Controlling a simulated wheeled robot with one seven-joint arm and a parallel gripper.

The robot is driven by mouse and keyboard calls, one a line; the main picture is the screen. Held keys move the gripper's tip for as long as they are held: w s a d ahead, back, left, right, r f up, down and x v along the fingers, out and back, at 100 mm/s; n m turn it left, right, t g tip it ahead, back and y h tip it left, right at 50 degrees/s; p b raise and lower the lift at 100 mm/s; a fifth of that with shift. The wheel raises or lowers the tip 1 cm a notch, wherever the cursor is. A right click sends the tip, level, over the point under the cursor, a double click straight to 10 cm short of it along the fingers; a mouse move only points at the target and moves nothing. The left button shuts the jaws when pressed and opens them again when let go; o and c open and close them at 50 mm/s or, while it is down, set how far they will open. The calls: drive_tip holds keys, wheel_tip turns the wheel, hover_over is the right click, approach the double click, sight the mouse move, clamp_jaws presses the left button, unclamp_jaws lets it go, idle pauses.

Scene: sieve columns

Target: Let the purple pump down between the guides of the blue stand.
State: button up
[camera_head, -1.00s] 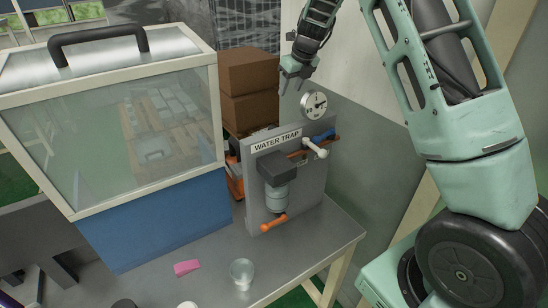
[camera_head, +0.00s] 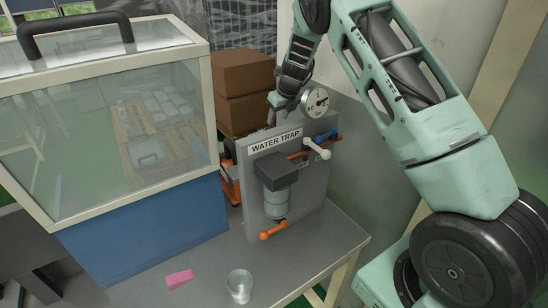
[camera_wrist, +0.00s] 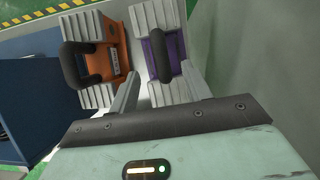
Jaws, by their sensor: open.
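The purple pump (camera_wrist: 152,58) shows in the wrist view, with ribbed grey ends and a dark handle (camera_wrist: 160,56) on top. My gripper (camera_wrist: 162,84) is open, with one finger to each side of the line of that handle. The handle is not gripped, and I cannot tell how far above it the fingertips are. In the head view my gripper (camera_head: 283,108) is just above the water trap panel's top edge, and the purple pump is hidden. I cannot make out the blue stand or its guides in either view.
An orange pump (camera_wrist: 121,60) with a dark handle stands left of the purple one. The water trap panel (camera_head: 303,185) with a gauge (camera_head: 315,101) stands on the grey table (camera_head: 215,262). Brown boxes (camera_head: 245,77) and a glass case on a blue base (camera_head: 150,236) are nearby.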

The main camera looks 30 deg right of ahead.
drive_tip(key=shift+p+x, duration=1.3)
drive_tip(key=shift+x, duration=2.7)
drive_tip(key=shift+s+d, duration=0.1)
drive_tip(key=shift+s, duration=0.05)
drive_tip(key=shift+c, duration=0.3)
clamp_jaws()
drive_tip(key=shift+r, duration=0.15)
